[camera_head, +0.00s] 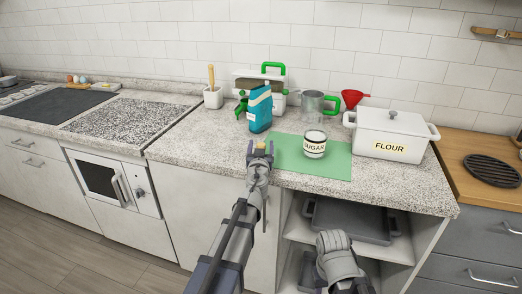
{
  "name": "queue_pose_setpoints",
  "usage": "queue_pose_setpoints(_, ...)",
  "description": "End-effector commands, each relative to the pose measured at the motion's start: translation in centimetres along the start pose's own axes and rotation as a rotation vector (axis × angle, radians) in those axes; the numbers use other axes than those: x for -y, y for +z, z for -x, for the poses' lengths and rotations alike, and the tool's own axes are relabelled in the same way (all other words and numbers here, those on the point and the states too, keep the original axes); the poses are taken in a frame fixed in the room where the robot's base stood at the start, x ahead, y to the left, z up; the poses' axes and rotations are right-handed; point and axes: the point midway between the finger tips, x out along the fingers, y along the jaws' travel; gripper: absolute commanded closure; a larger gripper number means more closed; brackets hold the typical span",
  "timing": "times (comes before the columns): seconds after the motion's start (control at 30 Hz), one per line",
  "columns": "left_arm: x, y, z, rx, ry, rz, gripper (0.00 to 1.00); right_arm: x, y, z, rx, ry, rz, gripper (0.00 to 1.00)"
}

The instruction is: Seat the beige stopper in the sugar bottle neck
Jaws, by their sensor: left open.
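The sugar bottle (314,144) is a short white jar with a "SUGAR" label and a grey rim. It stands upright on the green mat, in the middle of the head view. Its neck opening is too small to make out clearly. A small beige piece, which looks like the stopper (260,144), shows at the tips of my left gripper (260,149), left of the bottle. My left gripper is open, with its fingers about the beige piece near the counter's front edge; I cannot tell whether they touch it.
The green mat (335,175) lies under the bottle. A blue carton (260,110) stands behind my left gripper. A white flour box (389,135) is at right; a metal mug (313,107) and a red funnel (353,97) stand behind. Counter at left is clear.

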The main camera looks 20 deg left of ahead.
Motion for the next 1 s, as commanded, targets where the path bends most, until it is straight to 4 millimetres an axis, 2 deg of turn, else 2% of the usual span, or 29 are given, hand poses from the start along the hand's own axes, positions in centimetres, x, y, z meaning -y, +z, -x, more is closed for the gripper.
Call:
queue_pose_setpoints(0.17,0.03,-0.01,0.08,0.0,0.0,0.0,0.25,0.0,0.0,0.01,0.0,0.0,0.0,0.5)
queue_pose_setpoints(0.83,0.03,-0.01,0.09,0.0,0.0,0.0,1.0,0.0,0.0,0.01,0.0,0.0,0.0,0.5)
queue_pose_setpoints(1.0,0.03,-0.01,0.09,0.0,0.0,0.0,1.0,0.0,0.0,0.01,0.0,0.0,0.0,0.5)
